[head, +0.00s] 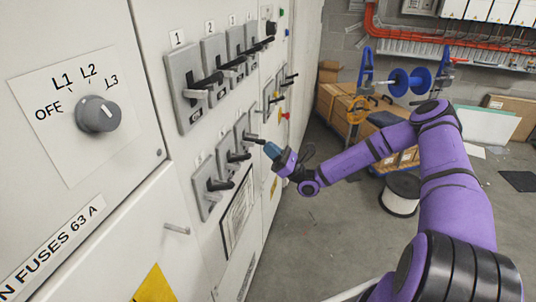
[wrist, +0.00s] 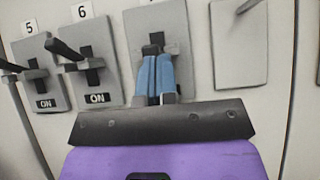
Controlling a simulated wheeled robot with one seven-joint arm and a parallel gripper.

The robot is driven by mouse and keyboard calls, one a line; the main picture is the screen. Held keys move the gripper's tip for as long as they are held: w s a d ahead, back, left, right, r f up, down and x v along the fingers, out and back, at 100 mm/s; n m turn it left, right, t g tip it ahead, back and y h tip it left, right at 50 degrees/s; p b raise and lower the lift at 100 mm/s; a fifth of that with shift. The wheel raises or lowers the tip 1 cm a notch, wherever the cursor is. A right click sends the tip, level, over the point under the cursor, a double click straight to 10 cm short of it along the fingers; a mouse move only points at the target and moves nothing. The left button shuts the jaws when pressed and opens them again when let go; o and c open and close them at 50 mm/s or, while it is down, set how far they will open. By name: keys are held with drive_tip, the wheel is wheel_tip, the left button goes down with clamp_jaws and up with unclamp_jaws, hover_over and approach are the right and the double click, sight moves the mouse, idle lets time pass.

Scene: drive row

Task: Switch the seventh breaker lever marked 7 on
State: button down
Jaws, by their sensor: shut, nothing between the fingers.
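The seventh breaker is a grey plate (wrist: 176,28) with a dark lever (wrist: 151,49); in the head view this lever (head: 254,138) is the rightmost of the lower row. My gripper (wrist: 157,58) has its blue fingers shut, with nothing between them. The fingertips are right at the lever and overlap it in the wrist view; I cannot tell whether they touch. My gripper (head: 267,148) also shows at the lever's outer end in the head view.
Breaker 6 (wrist: 100,75) and breaker 5 (wrist: 40,82) stand to the left, with ON labels below their projecting levers. A blank-looking grey plate (wrist: 240,50) with a thin handle is on the right. Open floor (head: 330,235) lies beside the cabinet.

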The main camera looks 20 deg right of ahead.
drive_tip(key=d+r+v, duration=0.1)
drive_tip(key=v, duration=1.1)
drive_tip(key=shift+s+d+h, duration=0.25)
drive_tip(key=shift+s+h, duration=0.05)
drive_tip(key=shift+s, duration=0.25)
drive_tip(key=shift+r+g, duration=0.15)
drive_tip(key=shift+g, duration=0.25)
